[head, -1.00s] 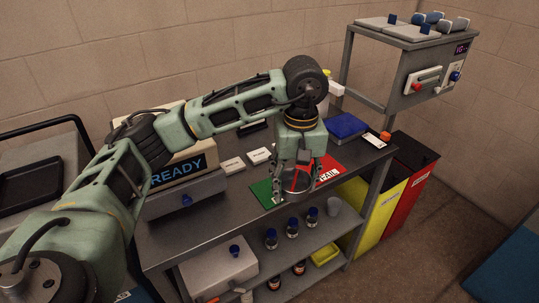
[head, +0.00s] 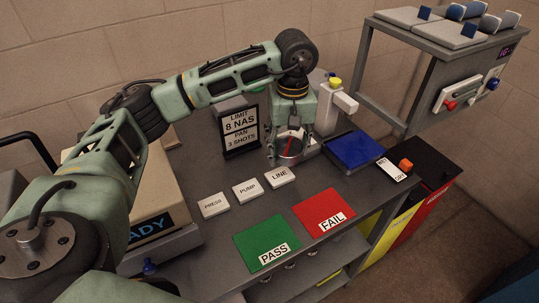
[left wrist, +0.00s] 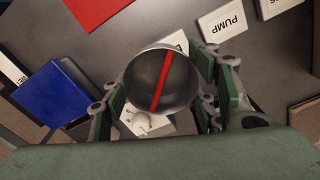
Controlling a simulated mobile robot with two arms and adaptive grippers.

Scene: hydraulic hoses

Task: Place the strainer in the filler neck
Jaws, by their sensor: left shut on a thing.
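My left gripper (head: 288,152) is shut on the strainer (head: 291,147), a round grey metal cup with a red bar across its mouth. The strainer is held upright near the back of the bench, beside the white device. In the left wrist view the strainer (left wrist: 144,76) sits between the fingers of the left gripper (left wrist: 163,92). I cannot tell whether it touches anything below. A white device (head: 341,101) with a yellow-topped bottle stands just right of the gripper. I cannot make out the filler neck for sure; the gripper and strainer hide what is under them. My right gripper is not in view.
A black LIMIT 8 NAS sign (head: 241,131) stands close left of the gripper. The PRESS, PUMP and LINE cards (head: 246,190), green PASS mat (head: 262,238) and red FAIL mat (head: 320,206) lie in front. A blue box (head: 355,150) is to the right.

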